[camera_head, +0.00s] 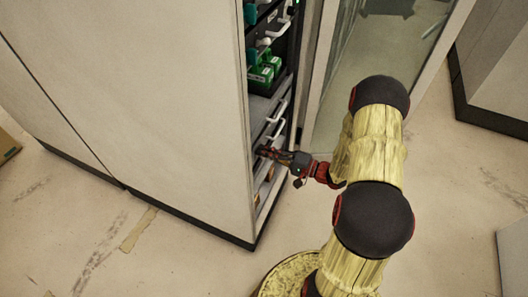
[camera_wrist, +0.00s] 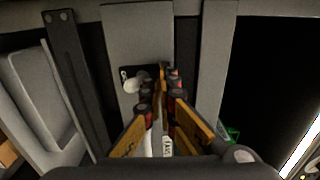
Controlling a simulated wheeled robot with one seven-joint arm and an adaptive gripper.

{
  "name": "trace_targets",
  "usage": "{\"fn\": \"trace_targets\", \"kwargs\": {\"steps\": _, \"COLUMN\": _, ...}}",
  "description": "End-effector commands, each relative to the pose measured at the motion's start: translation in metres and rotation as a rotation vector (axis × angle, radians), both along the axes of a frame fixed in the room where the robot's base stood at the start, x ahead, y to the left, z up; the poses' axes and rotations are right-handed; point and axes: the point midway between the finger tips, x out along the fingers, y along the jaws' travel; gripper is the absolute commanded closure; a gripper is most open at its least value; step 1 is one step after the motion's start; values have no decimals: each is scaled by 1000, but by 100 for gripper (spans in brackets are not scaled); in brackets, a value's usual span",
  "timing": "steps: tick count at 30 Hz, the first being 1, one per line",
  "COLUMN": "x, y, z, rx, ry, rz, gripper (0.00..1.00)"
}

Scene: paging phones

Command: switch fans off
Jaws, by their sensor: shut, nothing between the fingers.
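My gripper (camera_head: 264,152) reaches into the open side of the tall cabinet, at its lower part. In the wrist view its dark-tipped orange fingers (camera_wrist: 160,82) are close together and hold nothing. A small black switch plate (camera_wrist: 126,72) on a grey panel shows just left of the fingertips. A pale rounded knob (camera_wrist: 131,86) sits at the plate. The fingers hide the plate's right part, so I cannot tell the switch's position or whether I touch it. A white label (camera_wrist: 167,146) with partly hidden lettering shows between the fingers.
The cabinet's large beige side (camera_head: 150,100) stands left of my arm. White handles (camera_head: 277,112) and green modules (camera_head: 262,72) are above my gripper. An open glazed door (camera_head: 345,70) is at the right of the opening. The floor at front left is mostly clear.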

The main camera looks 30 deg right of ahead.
Motion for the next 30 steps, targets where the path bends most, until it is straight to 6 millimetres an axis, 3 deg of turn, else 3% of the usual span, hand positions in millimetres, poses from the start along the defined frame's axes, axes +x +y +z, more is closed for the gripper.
{"fn": "trace_targets", "kwargs": {"steps": 14, "x": -1, "y": -2, "z": 13, "rx": -1, "ry": -1, "rz": -1, "gripper": 100}}
{"fn": "trace_targets", "kwargs": {"steps": 30, "x": -38, "y": -31, "z": 12, "rx": -1, "ry": -1, "rz": -2, "gripper": 100}}
